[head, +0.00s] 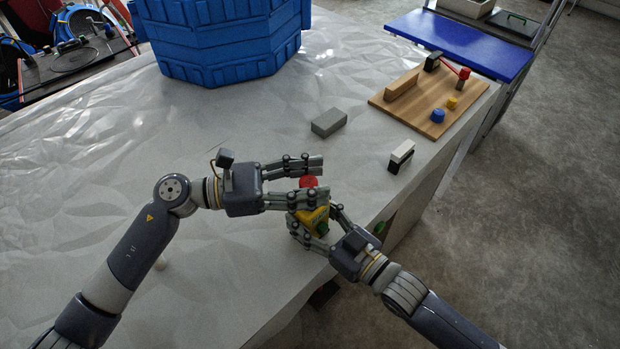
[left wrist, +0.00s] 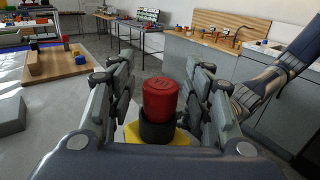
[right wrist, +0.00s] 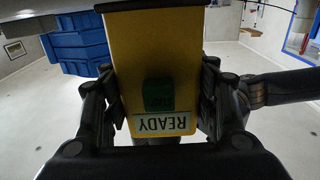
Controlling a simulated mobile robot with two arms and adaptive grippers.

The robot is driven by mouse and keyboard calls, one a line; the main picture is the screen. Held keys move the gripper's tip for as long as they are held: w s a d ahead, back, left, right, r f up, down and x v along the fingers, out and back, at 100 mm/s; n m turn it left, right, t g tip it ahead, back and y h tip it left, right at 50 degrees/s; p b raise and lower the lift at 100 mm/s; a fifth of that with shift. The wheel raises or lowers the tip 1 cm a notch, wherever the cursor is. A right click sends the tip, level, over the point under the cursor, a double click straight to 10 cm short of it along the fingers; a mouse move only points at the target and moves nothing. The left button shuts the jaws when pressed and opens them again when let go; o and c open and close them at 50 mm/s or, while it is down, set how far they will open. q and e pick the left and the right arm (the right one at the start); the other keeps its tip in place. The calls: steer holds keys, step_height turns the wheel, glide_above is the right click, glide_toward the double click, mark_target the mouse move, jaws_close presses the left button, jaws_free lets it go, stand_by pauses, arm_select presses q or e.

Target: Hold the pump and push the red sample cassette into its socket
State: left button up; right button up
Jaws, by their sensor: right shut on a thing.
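The yellow pump (head: 313,216) is near the table's edge in the head view. In the right wrist view the yellow pump (right wrist: 150,60) fills the middle, with a green button (right wrist: 158,95) and a READY label. My right gripper (head: 316,218) is shut on it from both sides. The red sample cassette (left wrist: 160,98) stands upright in the black socket ring (left wrist: 157,131) on the pump; I cannot tell how deep it sits. It also shows in the head view (head: 308,181). My left gripper (head: 325,178) is open, its fingers either side of the cassette with gaps.
A grey block (head: 328,122) and a white-and-black block (head: 401,157) lie beyond the grippers. A wooden board (head: 412,107) with small parts is at the table's far right. A large blue crate (head: 220,50) stands at the back. The table's left part is mostly clear.

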arm_select(q)
steer(key=s+a, duration=0.1)
steer(key=a, duration=1.1)
steer(key=shift+s, duration=0.35)
